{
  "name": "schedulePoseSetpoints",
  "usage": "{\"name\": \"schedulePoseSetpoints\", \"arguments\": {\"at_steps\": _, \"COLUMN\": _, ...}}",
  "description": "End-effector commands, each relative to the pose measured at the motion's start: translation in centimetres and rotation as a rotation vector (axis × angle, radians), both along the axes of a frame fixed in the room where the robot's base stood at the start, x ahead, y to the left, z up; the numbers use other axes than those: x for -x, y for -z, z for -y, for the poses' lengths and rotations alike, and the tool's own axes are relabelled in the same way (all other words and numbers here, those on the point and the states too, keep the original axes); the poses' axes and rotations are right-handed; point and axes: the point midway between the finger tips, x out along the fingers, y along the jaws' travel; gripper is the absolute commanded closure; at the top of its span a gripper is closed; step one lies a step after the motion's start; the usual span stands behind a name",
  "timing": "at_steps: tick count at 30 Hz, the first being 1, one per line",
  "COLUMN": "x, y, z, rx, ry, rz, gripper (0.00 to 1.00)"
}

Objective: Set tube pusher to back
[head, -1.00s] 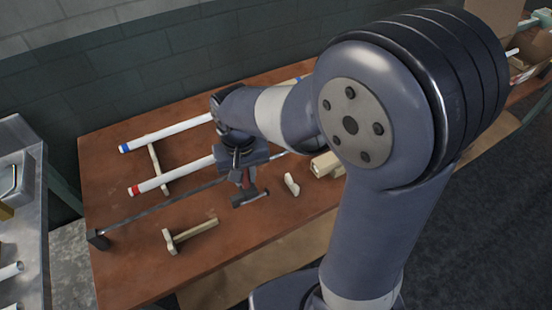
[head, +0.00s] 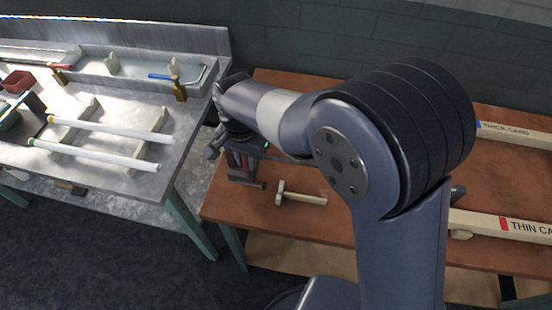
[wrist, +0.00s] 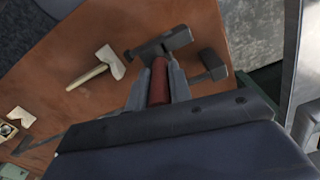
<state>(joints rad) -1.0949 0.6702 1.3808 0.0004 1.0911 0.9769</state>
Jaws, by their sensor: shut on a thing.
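My gripper (wrist: 158,86) is shut on a dull red upright grip (wrist: 159,82), which I take to be the tube pusher's handle. Dark grey blocks (wrist: 165,44) show just beyond the fingertips; whether they join the red grip is unclear. In the head view my gripper (head: 240,160) is at the left end of the brown table, with the red grip (head: 235,161) and dark blocks below it. A dark rail (wrist: 42,143) shows partly in the wrist view; my wrist hides how the pusher meets it.
A cream T-shaped piece (head: 300,196) lies right of my gripper on the brown table (head: 262,232). Long cream bars labelled THICK CA and THIN CA (head: 505,226) lie farther right. A metal bench (head: 110,183) with white tubes (head: 95,154) stands left, across a gap.

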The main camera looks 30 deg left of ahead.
Motion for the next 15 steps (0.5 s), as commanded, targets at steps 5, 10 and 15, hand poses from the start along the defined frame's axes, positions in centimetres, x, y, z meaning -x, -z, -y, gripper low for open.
{"name": "schedulePoseSetpoints", "arguments": {"at_steps": 5, "x": 0.6, "y": -0.1, "z": -2.1, "rx": -0.001, "ry": -0.001, "rz": 0.002, "gripper": 1.0}}
{"name": "schedulePoseSetpoints", "arguments": {"at_steps": 10, "x": 0.8, "y": -0.1, "z": -2.7, "rx": -0.001, "ry": 0.0, "rz": 0.002, "gripper": 1.0}}
{"name": "schedulePoseSetpoints", "arguments": {"at_steps": 15, "x": 0.8, "y": -0.1, "z": -2.8, "rx": -0.001, "ry": 0.0, "rz": 0.002, "gripper": 1.0}}
